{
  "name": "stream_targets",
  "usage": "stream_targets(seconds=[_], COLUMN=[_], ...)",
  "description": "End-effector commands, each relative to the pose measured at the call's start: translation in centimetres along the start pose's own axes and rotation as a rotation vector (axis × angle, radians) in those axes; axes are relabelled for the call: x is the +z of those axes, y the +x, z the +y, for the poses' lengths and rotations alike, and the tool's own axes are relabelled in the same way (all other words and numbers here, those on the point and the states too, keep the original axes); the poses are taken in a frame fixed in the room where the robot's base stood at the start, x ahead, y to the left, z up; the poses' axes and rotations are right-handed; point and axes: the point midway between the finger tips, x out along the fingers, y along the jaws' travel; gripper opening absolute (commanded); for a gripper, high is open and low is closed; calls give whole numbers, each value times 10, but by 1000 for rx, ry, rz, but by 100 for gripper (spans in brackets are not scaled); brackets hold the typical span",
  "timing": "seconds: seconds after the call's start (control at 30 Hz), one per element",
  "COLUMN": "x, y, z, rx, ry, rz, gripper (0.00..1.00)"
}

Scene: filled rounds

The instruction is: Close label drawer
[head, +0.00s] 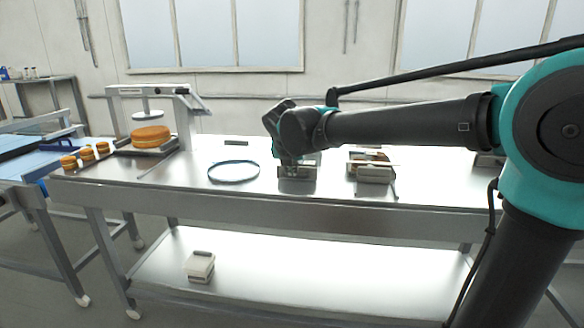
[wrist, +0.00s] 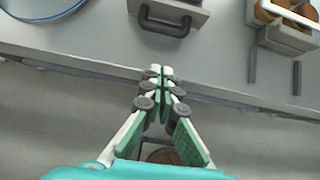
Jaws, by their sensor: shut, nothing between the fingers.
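A small grey metal drawer unit (head: 297,186) stands near the front edge of the steel table, partly behind my wrist in the head view. In the wrist view its drawer front (wrist: 192,14) shows at the top with a dark bar handle (wrist: 165,24). How far the drawer stands out, and any label on it, I cannot tell. My gripper (wrist: 161,74) is shut and empty, its fingertips over the table's front edge, apart from the handle and on its near side. In the head view the fingers are not clear.
To the right stands a metal holder (head: 374,177) with brown rounds. A dark-blue ring (head: 234,180) lies to the left. Farther left are a press (head: 187,105) with a large orange round (head: 151,136) and several small rounds. A pale box (head: 200,267) sits on the lower shelf.

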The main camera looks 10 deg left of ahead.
Motion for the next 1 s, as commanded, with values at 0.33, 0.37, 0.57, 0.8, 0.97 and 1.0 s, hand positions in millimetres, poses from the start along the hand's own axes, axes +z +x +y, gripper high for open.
stream_targets(seconds=[0.33, 0.37, 0.57, 0.8, 0.97, 1.0], x=[4, 7, 21, 25, 25, 25], y=[67, 70, 87, 92, 92, 92], z=[-1, -1, -1, 0, -1, -1], rx=[-1, -1, -1, 0, 0, 0], ry=[5, 4, 3, 2, 2, 2], rz=[0, 0, -1, -1, 0, 0], gripper=[0, 0, 0, 0, 0, 0])
